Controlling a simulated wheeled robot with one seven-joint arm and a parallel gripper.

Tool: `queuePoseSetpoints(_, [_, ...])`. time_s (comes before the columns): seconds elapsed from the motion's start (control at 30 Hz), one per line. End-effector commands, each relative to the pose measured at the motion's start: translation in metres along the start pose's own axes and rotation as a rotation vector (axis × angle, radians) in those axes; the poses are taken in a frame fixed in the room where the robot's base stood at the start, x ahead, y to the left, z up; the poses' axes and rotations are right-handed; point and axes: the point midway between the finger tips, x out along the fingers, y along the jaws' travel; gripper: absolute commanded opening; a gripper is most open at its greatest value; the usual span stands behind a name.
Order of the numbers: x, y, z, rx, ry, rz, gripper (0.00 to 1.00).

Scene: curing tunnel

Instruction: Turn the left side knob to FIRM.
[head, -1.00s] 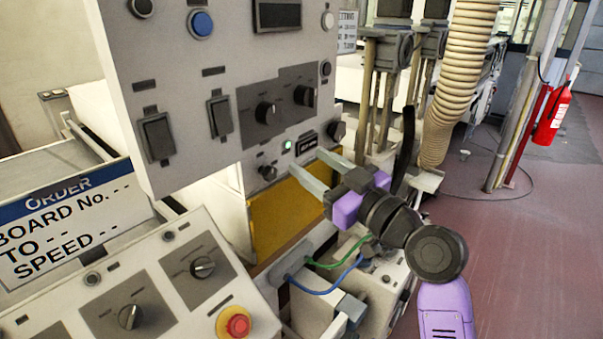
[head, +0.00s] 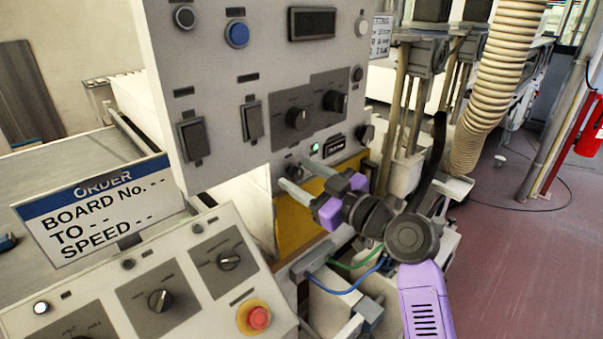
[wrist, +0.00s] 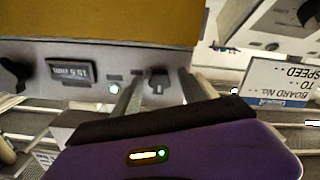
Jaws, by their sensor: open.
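A small dark knob (head: 292,169) sits low on the grey upright panel, left of a small lit display (head: 335,145). A similar knob (head: 365,134) sits right of the display. My gripper (head: 294,173) is open, its two pale fingers pointing at the left knob and partly covering it. In the wrist view, where the scene appears upside down, this knob (wrist: 157,81) shows between my spread fingers (wrist: 157,92), and the display (wrist: 71,71) reads about 15.5 mm. I cannot tell whether the fingers touch the knob. Its setting marks are too small to read.
Two larger knobs (head: 298,118) sit above on a dark plate, beside rocker switches (head: 192,138). A sloped console (head: 205,290) with a red stop button (head: 259,317) and an ORDER sign (head: 95,210) stand at left. Green and blue cables (head: 345,285) hang below my gripper.

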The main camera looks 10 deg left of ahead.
Motion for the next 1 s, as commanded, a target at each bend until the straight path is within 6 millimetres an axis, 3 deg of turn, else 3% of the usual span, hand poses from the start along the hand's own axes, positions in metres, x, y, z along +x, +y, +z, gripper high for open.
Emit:
queuePoseSetpoints(0.23, [0.0011,0.0001,-0.0001,0.0,0.0,0.001,0.5])
queuePoseSetpoints(0.5, [0.0008,0.0002,0.0,0.0,0.0,0.0,0.0])
queuePoseSetpoints(1.0, [0.0007,-0.0001,0.0012,0.105,0.0,0.0,0.0])
